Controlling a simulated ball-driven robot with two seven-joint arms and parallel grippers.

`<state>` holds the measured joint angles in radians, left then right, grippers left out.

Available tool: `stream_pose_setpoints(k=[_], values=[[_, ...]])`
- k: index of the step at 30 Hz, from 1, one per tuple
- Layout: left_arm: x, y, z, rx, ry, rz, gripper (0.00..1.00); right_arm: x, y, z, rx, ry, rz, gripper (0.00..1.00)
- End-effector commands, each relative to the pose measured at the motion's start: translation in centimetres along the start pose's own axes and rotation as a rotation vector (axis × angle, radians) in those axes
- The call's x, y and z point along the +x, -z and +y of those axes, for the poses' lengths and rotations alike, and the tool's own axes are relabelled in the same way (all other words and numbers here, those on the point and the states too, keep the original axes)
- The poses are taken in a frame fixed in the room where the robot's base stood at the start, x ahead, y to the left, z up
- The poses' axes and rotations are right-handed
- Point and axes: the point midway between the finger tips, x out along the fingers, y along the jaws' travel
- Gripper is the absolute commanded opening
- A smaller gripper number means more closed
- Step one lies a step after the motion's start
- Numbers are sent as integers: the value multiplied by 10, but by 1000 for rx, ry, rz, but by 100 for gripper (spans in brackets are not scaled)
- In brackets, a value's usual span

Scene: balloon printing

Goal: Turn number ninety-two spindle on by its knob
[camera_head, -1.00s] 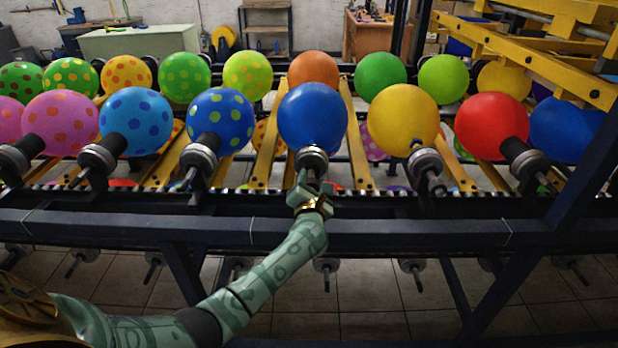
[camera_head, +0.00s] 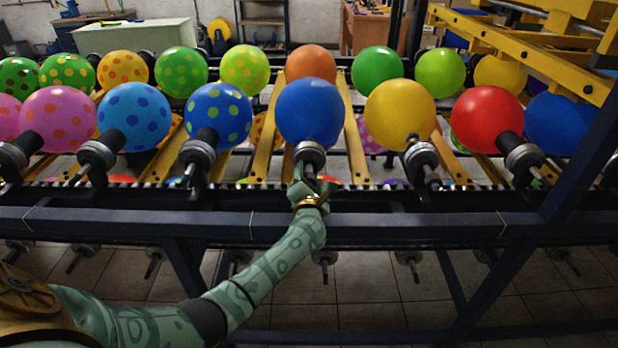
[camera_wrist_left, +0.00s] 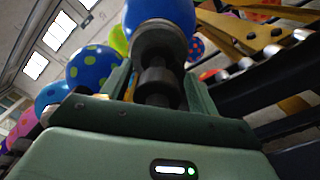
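The spindle (camera_head: 310,153) under the plain blue balloon (camera_head: 309,112) is in the middle of the front row in the head view. No number shows on it. My left gripper (camera_head: 310,183) is right at the near end of this spindle. In the left wrist view the spindle's dark knob (camera_wrist_left: 160,84) stands between the two green fingers (camera_wrist_left: 158,92), one on each side. The fingers look apart; whether they touch the knob I cannot tell. The blue balloon (camera_wrist_left: 160,12) sits beyond it. My right gripper is not in view.
A spindle with a blue spotted balloon (camera_head: 218,112) is to the left, and one with a yellow balloon (camera_head: 400,108) to the right. A dark blue rail (camera_head: 420,226) crosses in front, under my left forearm. A yellow frame (camera_head: 530,50) stands at the upper right.

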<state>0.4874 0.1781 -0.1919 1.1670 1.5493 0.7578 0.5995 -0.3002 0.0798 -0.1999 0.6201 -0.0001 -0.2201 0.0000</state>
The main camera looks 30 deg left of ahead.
Motion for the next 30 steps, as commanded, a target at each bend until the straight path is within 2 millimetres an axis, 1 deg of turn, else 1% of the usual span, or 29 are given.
stream_pose_setpoints(k=[8, 11, 14, 17, 18, 24, 27, 30], values=[[0, -1, 2, -1, -3, -1, 61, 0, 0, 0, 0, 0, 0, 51], [-6, -2, 2, -2, -2, -2, 61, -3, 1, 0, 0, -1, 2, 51], [-22, -2, 3, -3, -1, -1, 61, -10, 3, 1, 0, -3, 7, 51], [-47, -3, 3, -4, 0, -1, 61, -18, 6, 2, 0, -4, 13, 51], [-58, -3, 4, -4, -1, -1, 61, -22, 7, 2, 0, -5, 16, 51], [-113, -2, 3, -3, 0, 0, 61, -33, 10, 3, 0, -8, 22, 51], [-134, -2, 2, -2, 0, 0, 61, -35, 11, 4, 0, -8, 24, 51], [-150, -1, 1, -2, 0, 0, 61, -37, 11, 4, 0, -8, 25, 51]])
